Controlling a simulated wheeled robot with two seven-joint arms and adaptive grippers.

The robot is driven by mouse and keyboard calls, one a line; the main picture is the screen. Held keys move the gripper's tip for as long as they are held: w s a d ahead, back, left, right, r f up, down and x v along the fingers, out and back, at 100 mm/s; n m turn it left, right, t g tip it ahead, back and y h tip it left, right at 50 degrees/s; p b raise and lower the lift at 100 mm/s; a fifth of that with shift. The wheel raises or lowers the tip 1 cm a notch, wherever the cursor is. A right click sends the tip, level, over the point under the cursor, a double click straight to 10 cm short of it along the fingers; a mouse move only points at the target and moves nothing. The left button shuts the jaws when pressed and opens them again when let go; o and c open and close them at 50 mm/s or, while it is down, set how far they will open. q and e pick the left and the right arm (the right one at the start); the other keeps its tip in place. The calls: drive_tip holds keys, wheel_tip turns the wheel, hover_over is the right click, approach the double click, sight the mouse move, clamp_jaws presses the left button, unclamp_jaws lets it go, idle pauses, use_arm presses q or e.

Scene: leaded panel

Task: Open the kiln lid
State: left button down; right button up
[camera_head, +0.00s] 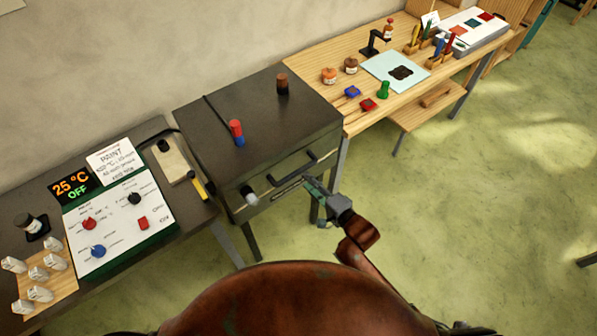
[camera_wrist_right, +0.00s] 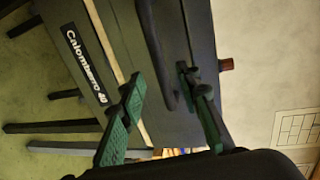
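The kiln is a dark grey box on legs at the middle of the head view. Its flat lid (camera_head: 262,108) looks shut. A black bar handle (camera_head: 296,170) is on its front side; it also shows in the right wrist view (camera_wrist_right: 165,60). My right gripper (camera_head: 313,188) is close to the handle's right end. In the wrist view its two green fingers (camera_wrist_right: 160,76) are spread, with the handle in line with the gap between them. I cannot tell whether they touch it. My left gripper is not in view.
A red-and-blue piece (camera_head: 236,132) and a brown cylinder (camera_head: 282,84) stand on the kiln top. A control panel (camera_head: 115,215) lies left, beside a display (camera_head: 73,187) reading 25 °C OFF. A wooden table (camera_head: 345,62) with jars and tools stands right. Floor at right is clear.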

sight(298, 172)
drive_tip(key=x, duration=0.7)
drive_tip(key=shift+w, duration=0.15)
drive_tip(key=shift+c, duration=0.7)
clamp_jaws()
drive_tip(key=shift+f, duration=0.1)
